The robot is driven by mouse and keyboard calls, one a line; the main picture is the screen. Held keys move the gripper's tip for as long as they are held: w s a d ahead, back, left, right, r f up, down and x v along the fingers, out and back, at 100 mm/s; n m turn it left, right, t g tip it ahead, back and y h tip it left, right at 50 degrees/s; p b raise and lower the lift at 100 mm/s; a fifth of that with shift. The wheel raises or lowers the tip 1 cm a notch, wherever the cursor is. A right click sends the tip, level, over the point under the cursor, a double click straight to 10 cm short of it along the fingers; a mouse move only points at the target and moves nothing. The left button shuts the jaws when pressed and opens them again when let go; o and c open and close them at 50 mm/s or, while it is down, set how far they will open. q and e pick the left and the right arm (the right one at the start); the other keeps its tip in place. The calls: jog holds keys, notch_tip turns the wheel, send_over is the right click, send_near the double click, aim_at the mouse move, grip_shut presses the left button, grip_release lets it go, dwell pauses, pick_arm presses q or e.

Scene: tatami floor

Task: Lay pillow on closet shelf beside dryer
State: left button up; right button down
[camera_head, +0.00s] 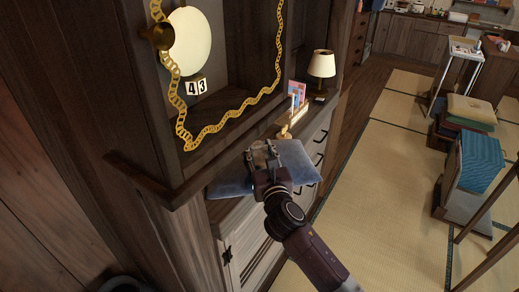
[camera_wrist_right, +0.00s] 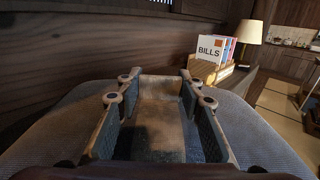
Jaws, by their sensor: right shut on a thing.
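My right gripper (camera_head: 262,158) is shut on a blue-grey pillow (camera_head: 304,168) at the front of the dark wooden unit. The pillow lies flat, roughly level with the drawer top, and part of it overhangs the white drawer fronts. Whether it touches the top is unclear. In the right wrist view the pillow (camera_wrist_right: 65,132) spreads out on both sides of the gripper's fingers (camera_wrist_right: 155,100). The unit has an open recess with a shelf board (camera_head: 232,113); I cannot tell whether this is the closet shelf. I cannot make out a dryer. My left gripper is out of view.
A gold chain (camera_head: 212,131) frames the recess, with a round pale disc (camera_head: 190,42) and "43" blocks (camera_head: 195,87). A bills holder (camera_wrist_right: 210,58) and lamp (camera_head: 321,65) stand behind the pillow. Stacked cushions (camera_head: 470,110) are right; tatami (camera_head: 385,170) between is clear.

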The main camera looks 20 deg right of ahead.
jog(key=c, duration=1.7)
grip_release()
jog(key=shift+f, duration=0.1)
jog(key=o, duration=0.4)
